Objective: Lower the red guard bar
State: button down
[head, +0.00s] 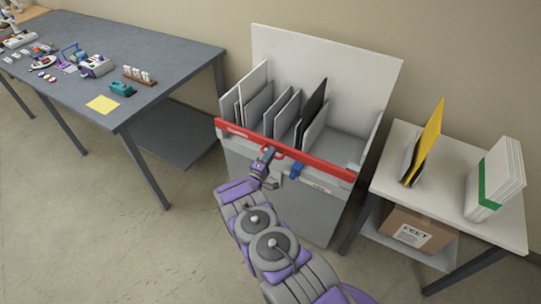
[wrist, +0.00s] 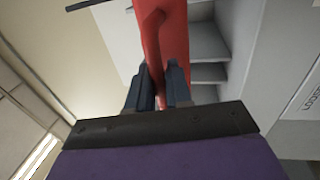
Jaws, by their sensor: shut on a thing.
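The red guard bar (head: 315,164) runs across the front of a light grey bin unit (head: 275,190) in the head view, near its top edge and tilted slightly down to the right. My gripper (head: 268,155) is at the bar's left-middle part, at a red handle. In the wrist view the bar (wrist: 174,45) runs up the picture, and its red handle (wrist: 152,35) passes down between the two dark fingers of my gripper (wrist: 158,88). The fingers are shut on this handle. A blue piece (head: 297,170) sits on the unit's front, just right of my gripper.
Several white, grey and black boards (head: 289,110) stand in the bin behind the bar. At right is a white table (head: 440,205) with a yellow panel (head: 428,135) and a white-green stack (head: 497,178); a cardboard box (head: 408,232) sits below. At left is a grey table (head: 150,45) with small items.

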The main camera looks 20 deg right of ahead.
jog(key=shift+a+f, duration=0.25)
jog(key=shift+f, duration=0.05)
jog(key=c, duration=1.5)
grip_release()
jog(key=o, duration=0.3)
jog(key=shift+w+f, duration=0.1)
jog(key=shift+f, duration=0.1)
jog(key=shift+d+r, duration=0.1)
jog(key=p+v, duration=0.2)
jog(key=v, duration=1.5)
jog(key=shift+s, duration=0.25)
